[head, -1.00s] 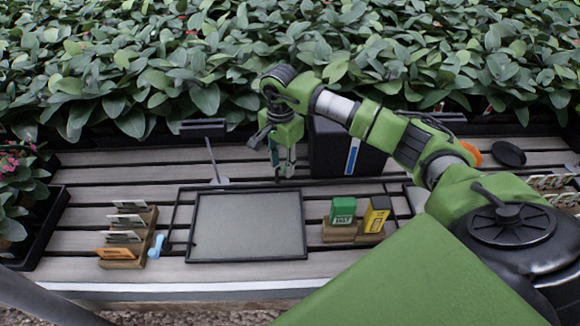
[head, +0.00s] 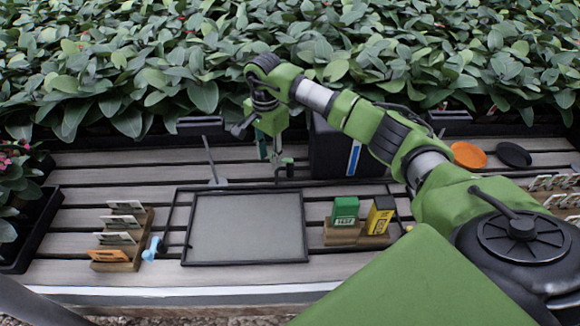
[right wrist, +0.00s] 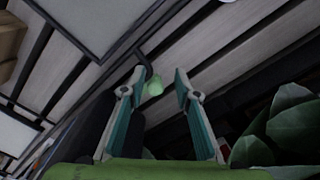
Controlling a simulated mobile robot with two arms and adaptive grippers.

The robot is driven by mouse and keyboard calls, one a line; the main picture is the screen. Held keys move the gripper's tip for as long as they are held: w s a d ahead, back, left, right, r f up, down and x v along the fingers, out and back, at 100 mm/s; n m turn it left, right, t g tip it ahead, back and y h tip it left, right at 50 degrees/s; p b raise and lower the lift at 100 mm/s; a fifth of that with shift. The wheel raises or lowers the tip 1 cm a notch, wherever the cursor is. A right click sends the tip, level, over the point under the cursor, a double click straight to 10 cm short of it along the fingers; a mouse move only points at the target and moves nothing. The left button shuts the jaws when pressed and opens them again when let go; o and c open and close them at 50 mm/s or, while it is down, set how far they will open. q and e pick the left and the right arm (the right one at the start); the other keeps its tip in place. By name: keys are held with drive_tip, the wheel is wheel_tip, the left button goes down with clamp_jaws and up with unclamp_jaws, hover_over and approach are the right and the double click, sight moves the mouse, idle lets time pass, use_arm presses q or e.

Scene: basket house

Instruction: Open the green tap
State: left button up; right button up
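The green tap (right wrist: 153,86) shows in the right wrist view as a small pale-green handle at the end of a dark bent pipe. It lies between my two fingers near their tips, with gaps on both sides. My right gripper (right wrist: 158,80) is open and empty. In the head view my right gripper (head: 270,157) points down behind the tray's far edge, left of a black box. The tap there is small and hard to separate from the fingers. My left gripper is not in view.
A framed grey tray (head: 246,228) lies on the slatted bench. A light-blue tap (head: 152,248) and a card rack (head: 133,238) are at left. A black box (head: 333,150) stands close right of my gripper. Green and yellow packets (head: 345,211) stand at right. Dense plants line the back.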

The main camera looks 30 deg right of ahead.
drive_tip(key=shift+s, duration=0.2)
drive_tip(key=shift+s+d+r, duration=0.1)
drive_tip(key=shift+s, duration=0.05)
drive_tip(key=shift+r+p, duration=2.2)
drive_tip(key=shift+r, duration=1.25)
